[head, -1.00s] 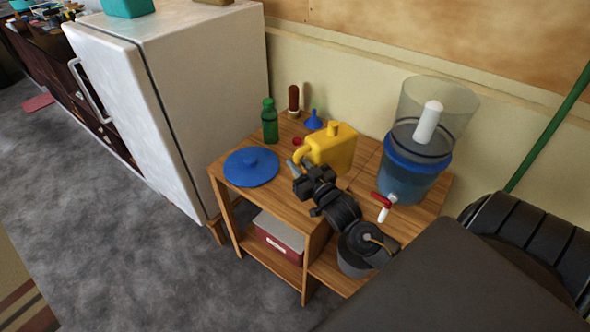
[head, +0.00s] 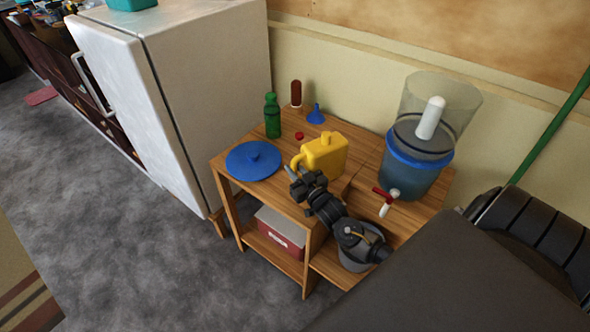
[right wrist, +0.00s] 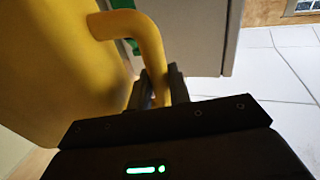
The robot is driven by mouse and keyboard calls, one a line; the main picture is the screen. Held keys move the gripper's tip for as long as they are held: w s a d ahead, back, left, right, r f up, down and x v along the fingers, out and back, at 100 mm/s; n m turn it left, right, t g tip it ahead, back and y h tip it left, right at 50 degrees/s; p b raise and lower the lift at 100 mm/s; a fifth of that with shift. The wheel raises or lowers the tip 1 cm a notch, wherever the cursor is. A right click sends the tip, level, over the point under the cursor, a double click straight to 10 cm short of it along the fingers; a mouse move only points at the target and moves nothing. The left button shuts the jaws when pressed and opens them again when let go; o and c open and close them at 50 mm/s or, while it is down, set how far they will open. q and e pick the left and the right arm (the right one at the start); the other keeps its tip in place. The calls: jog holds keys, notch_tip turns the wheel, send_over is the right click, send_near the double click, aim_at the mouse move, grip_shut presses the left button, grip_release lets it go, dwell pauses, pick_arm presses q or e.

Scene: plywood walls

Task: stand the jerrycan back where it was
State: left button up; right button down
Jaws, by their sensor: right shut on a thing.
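The yellow jerrycan (head: 327,154) is upright over the wooden table (head: 372,178), between the blue lid and the water dispenser. My right gripper (head: 294,175) is at its front left and shut on its handle. In the right wrist view the yellow handle (right wrist: 150,45) runs down between the two dark fingers (right wrist: 159,85), and the jerrycan's body fills the left side. I cannot tell whether its base, partly hidden by my arm, touches the tabletop. My left gripper is not in view.
On the table are a blue lid (head: 253,161), green bottle (head: 272,118), blue funnel (head: 316,115), red cap (head: 299,135), brown-topped object (head: 296,94) and water dispenser (head: 405,172) with a tap. A white fridge (head: 205,90) stands left. A red box (head: 281,231) sits below.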

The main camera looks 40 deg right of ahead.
jog(key=shift+f, duration=0.1)
jog(key=c, duration=1.3)
grip_release()
jog(key=shift+r, duration=0.25)
jog(key=s+b, duration=0.2)
jog(key=s, duration=1)
jog(key=shift+a+f, duration=0.3)
jog(key=shift+a, duration=0.05)
jog(key=shift+a+f, duration=0.1)
